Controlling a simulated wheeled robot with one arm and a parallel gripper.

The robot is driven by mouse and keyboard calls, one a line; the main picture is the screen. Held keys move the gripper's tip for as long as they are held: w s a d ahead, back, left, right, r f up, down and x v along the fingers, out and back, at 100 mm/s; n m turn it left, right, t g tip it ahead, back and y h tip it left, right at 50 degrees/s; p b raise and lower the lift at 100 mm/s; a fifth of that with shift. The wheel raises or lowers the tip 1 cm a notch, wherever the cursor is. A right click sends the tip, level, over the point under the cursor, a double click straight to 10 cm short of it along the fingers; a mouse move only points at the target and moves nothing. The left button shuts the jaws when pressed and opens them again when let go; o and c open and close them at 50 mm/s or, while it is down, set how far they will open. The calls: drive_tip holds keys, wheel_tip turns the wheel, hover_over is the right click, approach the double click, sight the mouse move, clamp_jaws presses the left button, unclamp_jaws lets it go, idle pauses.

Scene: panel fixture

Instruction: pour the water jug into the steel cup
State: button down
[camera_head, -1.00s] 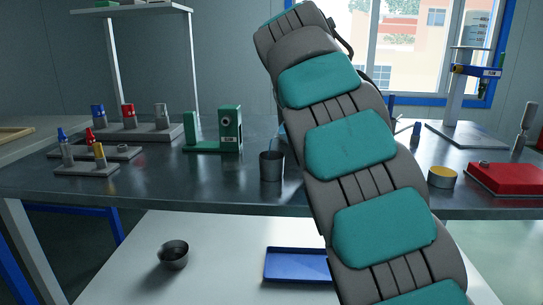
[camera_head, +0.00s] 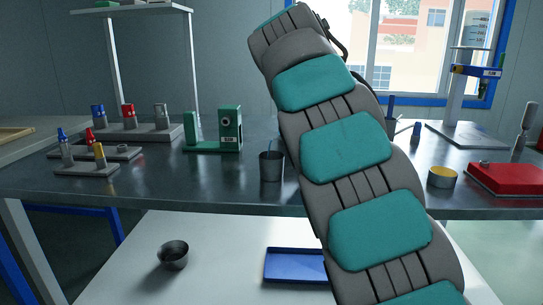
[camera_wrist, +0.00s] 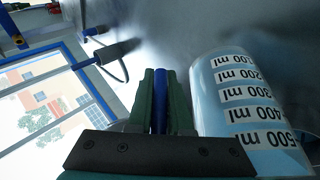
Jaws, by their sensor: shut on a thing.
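The water jug (camera_wrist: 215,85) shows in the wrist view, pale blue with black ml marks, close on the right of my gripper (camera_wrist: 160,75). My gripper's green fingers are shut on a blue bar, which looks like the jug's handle. The join between bar and jug is hidden, and so is the jug's mouth. In the head view, my arm hides the gripper and the held jug. A dark steel cup (camera_head: 272,168) stands upright near the bench's front edge, just left of my arm. Its inside cannot be made out.
A dark metal bowl (camera_head: 173,255) and a blue tray (camera_head: 293,265) sit on the white lower surface. A green fixture (camera_head: 229,128) stands behind the cup. Racks with coloured-top parts (camera_head: 100,157) are at left. A yellow-filled tin (camera_head: 442,177) and red case (camera_head: 503,179) are at right.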

drive_tip(key=shift+r, duration=0.1)
idle(0.6)
drive_tip(key=shift+w+d+f+m+g+y+p, duration=0.15)
drive_tip(key=shift+d+f+m+g+y+p, duration=0.15)
drive_tip(key=shift+d+f+y, duration=0.6)
drive_tip(key=shift+w+d+f+m+g+y+p, duration=0.15)
drive_tip(key=shift+d+f+y+p, duration=0.4)
drive_tip(key=shift+y, duration=0.55)
drive_tip(key=shift+d+f+m+g+y, duration=0.2)
drive_tip(key=shift+d+f+y, duration=0.15)
drive_tip(key=shift+f+y, duration=0.3)
drive_tip(key=shift+d+f+m+g+y, duration=0.15)
drive_tip(key=shift+d+f+y, duration=0.2)
drive_tip(key=shift+f+y, duration=0.25)
drive_tip(key=shift+d+f+y, duration=0.15)
drive_tip(key=shift+f+y, duration=0.5)
drive_tip(key=shift+f, duration=0.2)
